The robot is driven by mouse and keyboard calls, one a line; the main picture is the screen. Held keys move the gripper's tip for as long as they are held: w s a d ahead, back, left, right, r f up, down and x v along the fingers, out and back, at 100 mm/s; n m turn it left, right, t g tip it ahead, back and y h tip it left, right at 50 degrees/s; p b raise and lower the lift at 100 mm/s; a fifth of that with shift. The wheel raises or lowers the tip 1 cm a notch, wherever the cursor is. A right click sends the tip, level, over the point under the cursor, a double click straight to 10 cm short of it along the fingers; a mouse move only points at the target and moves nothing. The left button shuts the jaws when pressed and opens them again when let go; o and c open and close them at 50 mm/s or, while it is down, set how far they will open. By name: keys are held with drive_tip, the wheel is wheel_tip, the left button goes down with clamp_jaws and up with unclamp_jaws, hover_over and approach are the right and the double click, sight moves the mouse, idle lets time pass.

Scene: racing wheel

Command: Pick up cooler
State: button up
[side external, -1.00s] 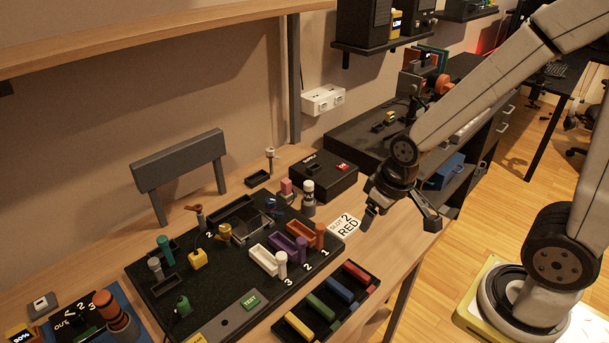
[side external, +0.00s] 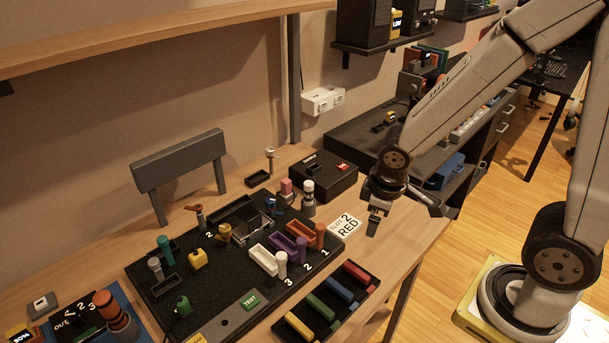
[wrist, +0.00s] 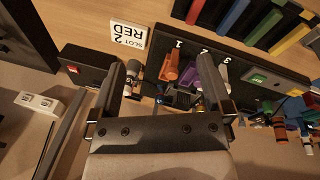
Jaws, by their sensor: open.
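No object in view is clearly identifiable as the cooler. A grey-and-dark block (side external: 252,230) sits near the middle of the black board (side external: 215,285); I cannot tell whether it is the cooler. My gripper (side external: 408,216) is open and empty, above the right edge of the table and to the right of the board. In the wrist view my gripper (wrist: 163,85) has its fingers wide apart, with part of the board's small parts showing between and beyond them. Some of these parts are hidden by the fingers.
The board carries white, purple and orange trays (side external: 299,230) with upright posts. A rack of coloured bars (side external: 325,305) lies in front. A grey raised bar (side external: 178,160) stands behind.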

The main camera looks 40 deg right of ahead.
drive_tip(key=w+d+n+t+h, duration=0.1)
drive_tip(key=w+n+t+h, duration=0.45)
drive_tip(key=w+n, duration=1.05)
drive_tip(key=w+a+n+t+y, duration=0.3)
drive_tip(key=a+n, duration=0.3)
drive_tip(key=n, duration=0.2)
drive_tip(key=w+a+f+n+t+y, duration=0.1)
drive_tip(key=w+a+n+t+y, duration=0.2)
drive_tip(key=a+n, duration=0.3)
drive_tip(key=shift+a+f+n+y, duration=0.3)
drive_tip(key=shift+n+y, duration=0.25)
drive_tip(key=shift+n, duration=0.35)
